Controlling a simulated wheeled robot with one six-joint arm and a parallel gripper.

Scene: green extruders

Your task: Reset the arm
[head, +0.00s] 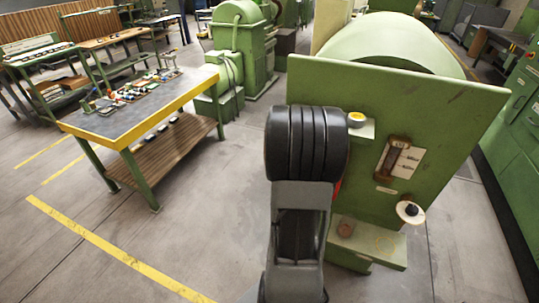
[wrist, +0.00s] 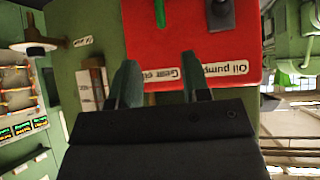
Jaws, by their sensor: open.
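My gripper (wrist: 158,65) is open in the wrist view, its two dark fingers apart with nothing between them. Past the fingers is a red panel (wrist: 205,48) with labels reading "Oil pump" and, partly covered, "Gear oil". The wrist picture shows these labels upside down. A green part (wrist: 160,14) and a dark knob (wrist: 220,14) sit on the red panel. In the head view my dark arm stands before the green machine (head: 450,110), hiding my gripper and nearly all of the red panel.
A yellow-edged workbench (head: 130,120) with small items stands left. Green cabinets (head: 520,120) line the right. Grey floor (head: 190,220) is clear between bench and arm.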

